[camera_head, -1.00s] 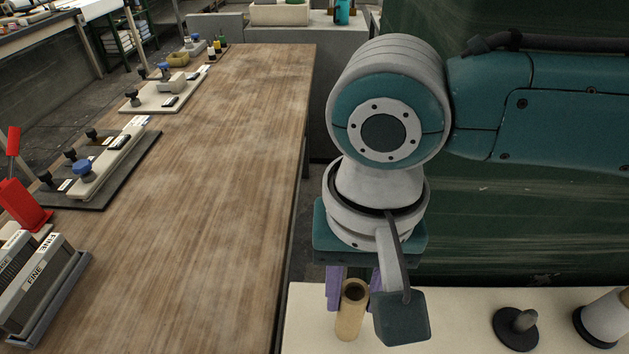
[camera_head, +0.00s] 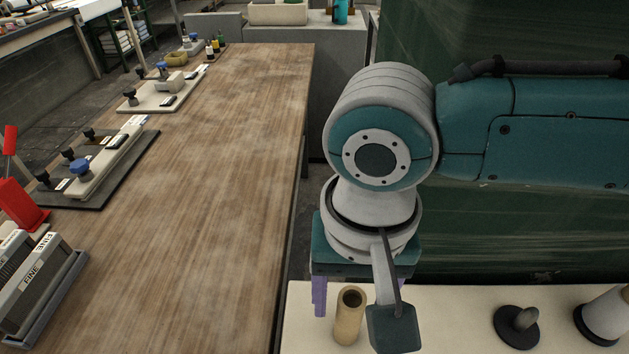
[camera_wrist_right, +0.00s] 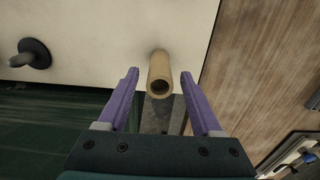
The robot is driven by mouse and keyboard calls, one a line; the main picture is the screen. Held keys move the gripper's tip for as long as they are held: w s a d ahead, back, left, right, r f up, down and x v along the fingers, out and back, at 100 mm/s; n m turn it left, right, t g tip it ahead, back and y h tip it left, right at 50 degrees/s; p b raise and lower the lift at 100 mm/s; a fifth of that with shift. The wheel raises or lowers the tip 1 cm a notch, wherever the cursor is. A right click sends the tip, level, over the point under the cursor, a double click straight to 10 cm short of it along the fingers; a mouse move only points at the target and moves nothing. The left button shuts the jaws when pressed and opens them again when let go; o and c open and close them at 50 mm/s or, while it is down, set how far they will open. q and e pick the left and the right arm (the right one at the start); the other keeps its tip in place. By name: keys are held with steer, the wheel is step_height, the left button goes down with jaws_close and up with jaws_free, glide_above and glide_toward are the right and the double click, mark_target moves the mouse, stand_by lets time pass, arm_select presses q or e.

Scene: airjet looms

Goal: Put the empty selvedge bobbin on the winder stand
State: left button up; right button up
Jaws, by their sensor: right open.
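The empty selvedge bobbin, a tan hollow tube (camera_head: 348,322), stands about upright on a cream surface, its open end up. In the right wrist view the tube (camera_wrist_right: 160,75) shows between the two purple fingers, with gaps on both sides. My right gripper (camera_head: 363,303) is open above and around the tube, pointing down. One finger is partly hidden behind a grey arm piece in the head view. A black disc with a short grey peg (camera_head: 516,326), seemingly the winder stand, is to the right; it also shows in the wrist view (camera_wrist_right: 32,53). My left gripper is out of view.
A white cone or bobbin on a dark base (camera_head: 606,315) is at the far right of the cream surface (camera_head: 450,315). A long wooden bench (camera_head: 210,190) lies left, with fixtures along its left side. A dark green panel (camera_head: 500,235) rises behind the arm.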

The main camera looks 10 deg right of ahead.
step_height(320, 180, up, 11)
steer(key=p, duration=0.2)
steer(key=s+a+n+t+y, duration=0.2)
steer(key=s+a+n+y, duration=0.2)
steer(key=s+a, duration=0.15)
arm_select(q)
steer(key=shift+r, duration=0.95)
arm_select(e)
steer(key=s+d+f+h, duration=0.1)
steer(key=s+d+h, duration=0.1)
steer(key=d, duration=0.5)
steer(key=s+d+f+n+t+h, duration=0.1)
steer(key=s+d, duration=0.3)
steer(key=d, duration=0.4)
steer(key=shift+s+f+t+h, duration=0.3)
steer(key=shift+s+f+h, duration=0.1)
steer(key=shift+f, duration=0.2)
